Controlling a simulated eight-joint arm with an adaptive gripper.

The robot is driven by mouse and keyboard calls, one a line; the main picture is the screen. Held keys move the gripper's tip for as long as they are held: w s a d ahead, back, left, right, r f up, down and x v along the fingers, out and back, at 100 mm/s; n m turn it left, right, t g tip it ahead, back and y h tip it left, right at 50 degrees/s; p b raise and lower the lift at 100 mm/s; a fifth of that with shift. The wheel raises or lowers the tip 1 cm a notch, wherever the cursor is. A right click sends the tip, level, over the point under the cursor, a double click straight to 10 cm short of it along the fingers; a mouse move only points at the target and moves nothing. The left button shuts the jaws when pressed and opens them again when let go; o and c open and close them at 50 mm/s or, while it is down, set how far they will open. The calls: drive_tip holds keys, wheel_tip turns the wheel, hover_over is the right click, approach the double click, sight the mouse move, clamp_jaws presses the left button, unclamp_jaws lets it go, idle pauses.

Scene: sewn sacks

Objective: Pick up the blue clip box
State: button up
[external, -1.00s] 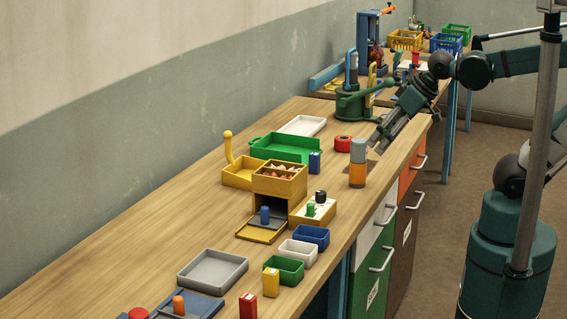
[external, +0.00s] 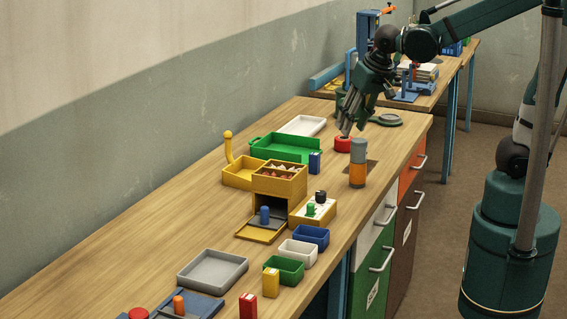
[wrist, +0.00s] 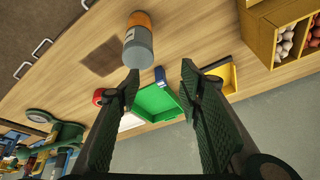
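The blue clip box (external: 314,162) is a small upright blue box with a pale top, standing on the wooden bench beside the right end of the green tray (external: 287,148). In the wrist view the blue clip box (wrist: 160,76) shows small, between the fingertips in the picture but farther off. My gripper (external: 347,130) is raised above the bench, to the right of the box and behind it, pointing down. The wrist view shows its two fingers (wrist: 160,76) spread wide with nothing between them.
A grey-and-orange cylinder (external: 358,165) stands near the bench's right edge. A red round item (external: 343,144) lies behind it. A yellow dispenser (external: 279,181) is in front of the green tray. Red (external: 248,306) and yellow (external: 270,282) boxes stand at the near end.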

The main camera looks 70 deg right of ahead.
drive_tip(key=w+d+f+m+g+h+p, duration=0.1)
drive_tip(key=w+d+f+m+g+p, duration=0.1)
drive_tip(key=w+m+p, duration=0.5)
drive_tip(key=m+g+h+p, duration=0.2)
drive_tip(key=m+p, duration=0.1)
approach(314, 155)
drive_tip(key=d+f, duration=0.1)
drive_tip(key=shift+w+d+f+m+g+p, duration=0.2)
drive_tip(key=shift+w+f+m+p, duration=0.1)
drive_tip(key=shift+f+m, duration=0.3)
drive_tip(key=shift+w+d+f+m+g+p, duration=0.1)
drive_tip(key=shift+w+d+f+m+p, duration=0.2)
drive_tip(key=shift+f, duration=0.45)
drive_tip(key=shift+x, duration=1.25)
drive_tip(key=shift+s+x, duration=0.15)
drive_tip(key=shift+x, duration=1.15)
drive_tip(key=shift+s+x, duration=0.1)
drive_tip(key=shift+x, duration=1.25)
drive_tip(key=shift+a, duration=0.1)
drive_tip(key=c, duration=1)
